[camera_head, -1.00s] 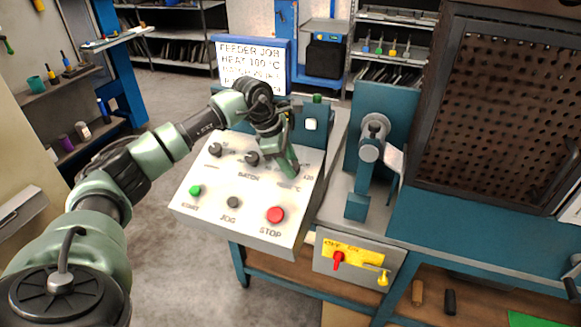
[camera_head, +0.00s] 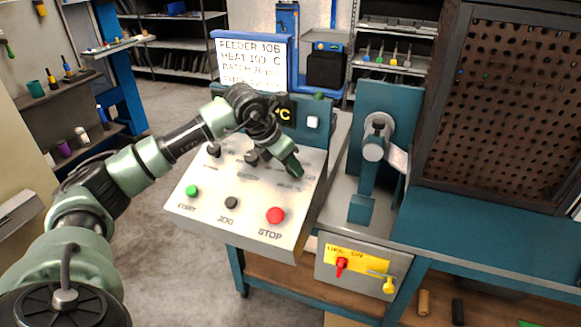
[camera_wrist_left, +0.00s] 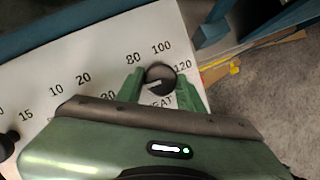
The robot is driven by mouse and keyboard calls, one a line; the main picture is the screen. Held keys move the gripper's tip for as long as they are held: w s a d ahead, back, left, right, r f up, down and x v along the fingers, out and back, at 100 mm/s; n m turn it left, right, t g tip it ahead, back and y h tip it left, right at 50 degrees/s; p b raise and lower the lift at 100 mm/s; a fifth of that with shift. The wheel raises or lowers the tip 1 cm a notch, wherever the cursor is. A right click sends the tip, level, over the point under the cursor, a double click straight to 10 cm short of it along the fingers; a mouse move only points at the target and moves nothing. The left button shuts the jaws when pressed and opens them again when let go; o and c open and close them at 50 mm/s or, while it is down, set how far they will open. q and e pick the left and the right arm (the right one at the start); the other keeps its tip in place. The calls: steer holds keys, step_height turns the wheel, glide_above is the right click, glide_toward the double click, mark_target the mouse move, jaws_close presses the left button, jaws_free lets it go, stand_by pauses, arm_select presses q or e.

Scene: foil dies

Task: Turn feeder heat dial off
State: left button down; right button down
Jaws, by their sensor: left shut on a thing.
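The heat dial (camera_wrist_left: 160,76) is a round black knob on the white control panel (camera_head: 245,220). In the left wrist view the numbers 80, 100 and 120 are printed around it, and a pale mark shows on its face. My left gripper (camera_head: 293,167) is at the panel's upper right; in the left wrist view its green fingers (camera_wrist_left: 160,88) are shut on the dial, one on each side. In the head view the gripper and wrist hide the dial. My right gripper is not in view.
Two other black dials (camera_head: 214,150) (camera_head: 251,156) sit along the panel's top. Below are a green start button (camera_head: 192,191), a black jog button (camera_head: 231,203) and a red stop button (camera_head: 275,215). A job sign (camera_head: 250,65) stands behind; a blue press (camera_head: 368,150) stands to the right.

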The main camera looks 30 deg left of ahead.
arm_select(q)
steer(key=shift+n, duration=0.4)
steer(key=c, duration=0.9)
jaws_free()
steer(key=b+v, duration=0.1)
steer(key=v, duration=0.7)
steer(key=shift+f, duration=0.1)
